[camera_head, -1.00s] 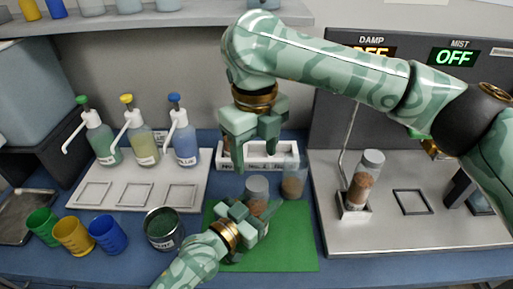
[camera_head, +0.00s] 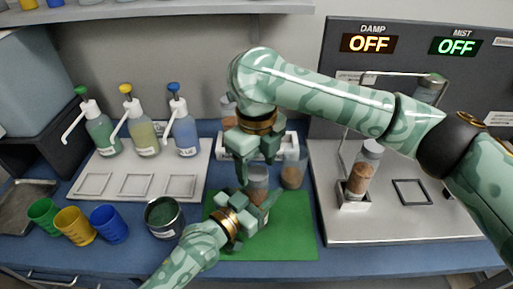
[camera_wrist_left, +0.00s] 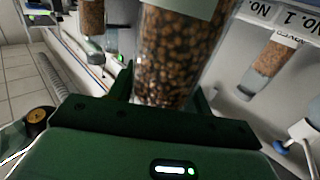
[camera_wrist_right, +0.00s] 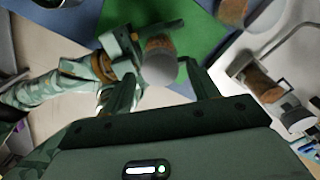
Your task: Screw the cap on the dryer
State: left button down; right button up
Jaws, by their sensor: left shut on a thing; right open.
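A clear jar of brown grains with a grey top (camera_head: 257,172) stands upright over the green mat (camera_head: 290,235). It also shows from above in the right wrist view (camera_wrist_right: 160,64), and its grains fill the middle of the left wrist view (camera_wrist_left: 172,60). My left gripper (camera_head: 252,208) is shut around the jar's lower body. My right gripper (camera_head: 255,170) points down just above the jar's top, fingers open and empty. In the right wrist view the top lies between and beyond the fingertips. I cannot tell whether the grey top is a separate cap or how tightly it sits.
A second grain jar (camera_head: 292,177) stands close behind, beside the white rack (camera_head: 290,147). Pump bottles (camera_head: 143,135), coloured cups (camera_head: 75,230) and an open can (camera_head: 165,218) stand at left.

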jog(key=shift+f, duration=0.7)
jog(key=c, duration=1.1)
jog(key=shift+c, duration=0.2)
